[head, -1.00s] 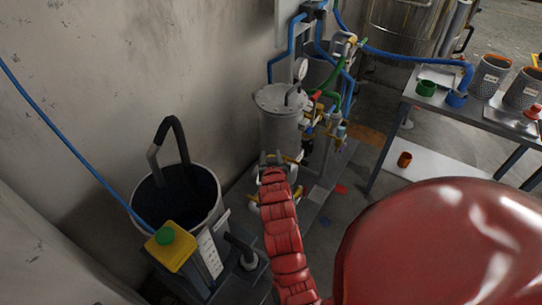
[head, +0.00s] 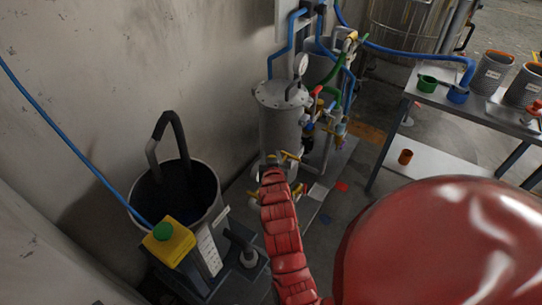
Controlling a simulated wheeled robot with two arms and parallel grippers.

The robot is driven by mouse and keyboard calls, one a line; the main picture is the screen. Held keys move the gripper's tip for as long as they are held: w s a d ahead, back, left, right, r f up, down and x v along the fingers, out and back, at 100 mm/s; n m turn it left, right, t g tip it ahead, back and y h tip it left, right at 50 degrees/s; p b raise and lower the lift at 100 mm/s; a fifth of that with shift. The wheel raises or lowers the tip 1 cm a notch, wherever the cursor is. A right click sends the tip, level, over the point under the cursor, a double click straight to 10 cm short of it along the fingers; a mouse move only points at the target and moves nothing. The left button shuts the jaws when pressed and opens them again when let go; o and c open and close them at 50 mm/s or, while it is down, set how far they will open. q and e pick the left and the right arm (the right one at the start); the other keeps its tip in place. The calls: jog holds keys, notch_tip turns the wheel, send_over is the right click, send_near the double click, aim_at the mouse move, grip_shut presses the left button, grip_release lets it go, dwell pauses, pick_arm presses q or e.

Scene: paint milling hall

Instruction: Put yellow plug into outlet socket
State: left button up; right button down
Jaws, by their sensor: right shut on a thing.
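My right arm reaches from the bottom toward the grey filter vessel (head: 281,118) by the wall. My right gripper (head: 272,162) is at the low pipework in front of the vessel's foot, mostly hidden behind my red wrist. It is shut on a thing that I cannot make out. I cannot pick out a yellow plug or an outlet socket for certain; either may be behind my wrist. My left gripper is not in view.
A dark-lined bucket (head: 206,177) with a black hose and a yellow box with a green button (head: 168,242) stand at the left. Hoses and valves crowd the vessel's right side. A table (head: 440,99) with cups and cans stands at the right. Some floor between is clear.

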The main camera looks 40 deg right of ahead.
jog(key=shift+f, duration=0.3)
jog(key=shift+c, duration=1.8)
grip_release()
jog(key=p+v, duration=0.8)
jog(key=v, duration=0.9)
jog(key=shift+s+a, duration=0.15)
jog(key=shift+a, duration=0.05)
